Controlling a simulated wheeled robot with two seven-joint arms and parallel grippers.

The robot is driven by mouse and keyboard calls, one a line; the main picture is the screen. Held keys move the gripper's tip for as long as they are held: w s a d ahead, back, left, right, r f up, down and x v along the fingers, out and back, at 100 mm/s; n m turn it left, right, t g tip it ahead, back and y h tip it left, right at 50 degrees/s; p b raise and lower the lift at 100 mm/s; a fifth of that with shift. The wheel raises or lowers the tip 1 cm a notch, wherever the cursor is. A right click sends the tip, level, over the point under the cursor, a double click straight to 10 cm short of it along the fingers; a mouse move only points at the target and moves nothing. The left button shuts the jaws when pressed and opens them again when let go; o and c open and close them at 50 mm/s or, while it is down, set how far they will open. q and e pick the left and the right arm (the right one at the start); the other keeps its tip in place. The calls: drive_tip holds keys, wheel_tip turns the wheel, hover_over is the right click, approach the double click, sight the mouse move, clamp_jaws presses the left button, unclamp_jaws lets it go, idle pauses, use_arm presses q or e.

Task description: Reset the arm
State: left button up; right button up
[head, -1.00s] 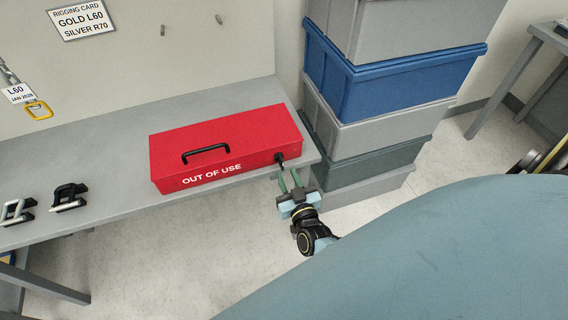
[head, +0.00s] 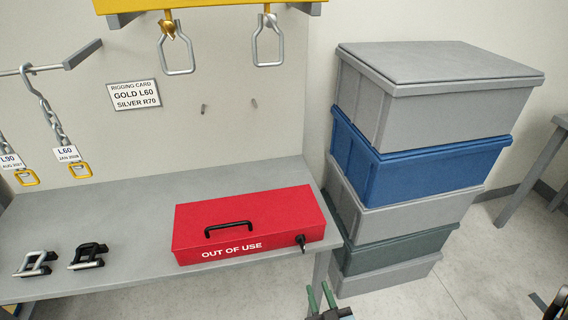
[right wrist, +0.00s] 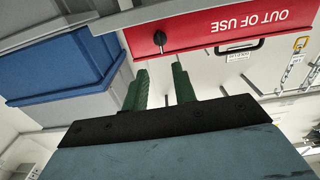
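My right gripper (head: 320,297) is at the bottom edge of the head view, in front of the table, with its green fingers apart and nothing between them. In the right wrist view its two fingers (right wrist: 160,88) point toward the red box (right wrist: 200,30), with a gap between them. The red "OUT OF USE" box (head: 250,222) is shut on the table, with a black handle on top. A black knob (head: 301,240) sits at its front right corner, apart from the fingers. My left gripper is not in view.
Tagged chains (head: 55,125) hang at left, beside a rigging card (head: 133,95). A yellow beam (head: 210,5) has hooks below. Stacked crates (head: 420,150) stand right.

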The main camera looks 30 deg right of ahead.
drive_tip(key=s+a+f+n+g+y, duration=0.2)
drive_tip(key=s+f+g+y, duration=0.15)
drive_tip(key=s+f, duration=0.45)
drive_tip(key=s+a+f+n+g+y, duration=0.25)
drive_tip(key=s+f+g, duration=0.25)
drive_tip(key=f, duration=0.7)
drive_tip(key=s+d+f+g, duration=0.1)
drive_tip(key=s+f+g, duration=0.3)
drive_tip(key=s, duration=0.5)
drive_tip(key=s+d+f+g+h, duration=0.1)
drive_tip(key=s+f+g, duration=0.3)
drive_tip(key=s, duration=0.5)
drive_tip(key=shift+d+f+h, duration=0.15)
drive_tip(key=shift+d+h, duration=0.15)
drive_tip(key=shift+d, duration=0.4)
drive_tip(key=shift+n, duration=0.25)
